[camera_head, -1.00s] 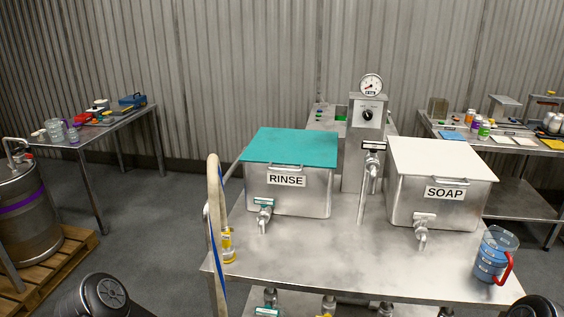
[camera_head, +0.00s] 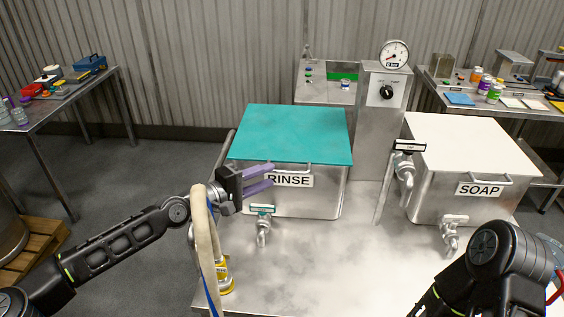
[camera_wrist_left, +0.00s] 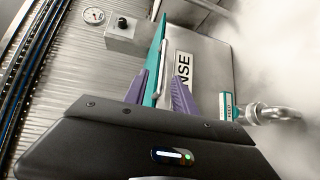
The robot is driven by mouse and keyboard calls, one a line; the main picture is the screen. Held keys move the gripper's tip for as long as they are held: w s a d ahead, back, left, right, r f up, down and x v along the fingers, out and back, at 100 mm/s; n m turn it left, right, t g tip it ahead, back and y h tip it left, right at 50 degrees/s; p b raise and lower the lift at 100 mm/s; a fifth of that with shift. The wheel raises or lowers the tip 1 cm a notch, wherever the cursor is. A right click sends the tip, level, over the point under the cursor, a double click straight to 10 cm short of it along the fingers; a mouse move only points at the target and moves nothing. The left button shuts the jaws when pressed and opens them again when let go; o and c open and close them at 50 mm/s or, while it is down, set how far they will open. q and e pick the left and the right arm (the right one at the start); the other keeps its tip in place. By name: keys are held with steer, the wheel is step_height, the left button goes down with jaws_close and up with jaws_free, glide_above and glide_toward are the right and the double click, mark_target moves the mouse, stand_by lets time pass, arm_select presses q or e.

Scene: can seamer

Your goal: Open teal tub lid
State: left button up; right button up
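The teal lid (camera_head: 290,133) lies flat and shut on the steel RINSE tub (camera_head: 320,200). A thin grey handle (camera_wrist_left: 164,62) is at the lid's front edge; in the wrist view it shows between the finger tips, with no clear sign of contact. My left gripper (camera_head: 271,175) has purple fingers spread apart, in front of the tub at about the height of the RINSE label, which they partly cover. The fingers (camera_wrist_left: 162,68) also show apart in the left wrist view. My right arm shows at the lower right, but its gripper is out of view.
A hose (camera_head: 203,235) stands upright beside my left wrist. The tub's tap (camera_head: 263,230) is below my gripper. The white-lidded SOAP tub (camera_head: 470,190) and a gauge column (camera_head: 382,125) stand to the right. The front middle of the steel table is bare.

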mark_target(287, 173)
arm_select(q)
steer(key=shift+s+d+n+g, duration=0.3)
steer(key=shift+s+d+n, duration=0.05)
steer(key=shift+s+n, duration=0.2)
arm_select(e)
steer(key=shift+s+d+r, duration=0.1)
steer(key=shift+s+d, duration=0.05)
steer(key=shift+s, duration=0.2)
arm_select(q)
steer(key=shift+d, duration=0.15)
